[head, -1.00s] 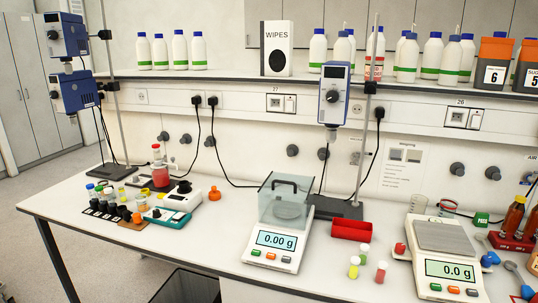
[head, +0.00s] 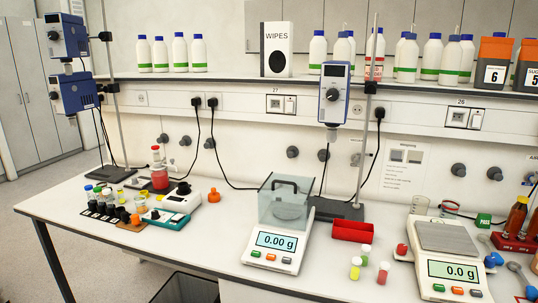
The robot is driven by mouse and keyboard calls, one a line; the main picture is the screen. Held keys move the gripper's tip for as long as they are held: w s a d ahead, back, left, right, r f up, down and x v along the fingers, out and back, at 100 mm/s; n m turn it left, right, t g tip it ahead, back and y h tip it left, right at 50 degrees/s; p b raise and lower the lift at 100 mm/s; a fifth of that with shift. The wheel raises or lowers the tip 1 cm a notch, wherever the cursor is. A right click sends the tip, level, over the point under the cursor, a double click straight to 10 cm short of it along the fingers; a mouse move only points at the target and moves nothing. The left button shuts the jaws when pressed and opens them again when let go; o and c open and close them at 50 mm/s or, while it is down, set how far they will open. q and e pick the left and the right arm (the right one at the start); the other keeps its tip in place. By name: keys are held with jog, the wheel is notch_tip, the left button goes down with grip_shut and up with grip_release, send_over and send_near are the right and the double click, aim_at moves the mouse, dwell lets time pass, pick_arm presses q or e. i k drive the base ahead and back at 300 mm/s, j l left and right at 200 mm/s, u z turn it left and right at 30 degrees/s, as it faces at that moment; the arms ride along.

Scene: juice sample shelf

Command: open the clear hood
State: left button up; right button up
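The clear hood (head: 272,204) is a see-through box with a dark handle (head: 291,184) on its top. It sits closed over the pan (head: 291,212) of the small balance (head: 280,247), which reads 0.00 g. The hood stands near the middle of the bench in the head view. Neither of my grippers shows in this view.
Sample vials (head: 355,268) stand right of the balance, with a red tray (head: 352,230) behind them. A stand with a blue stirrer motor (head: 335,95) rises behind the hood. A larger balance (head: 446,240) is at right.

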aim_at(309, 200)
jog(key=i+j+z, duration=0.6)
jog(key=i+j, duration=0.2)
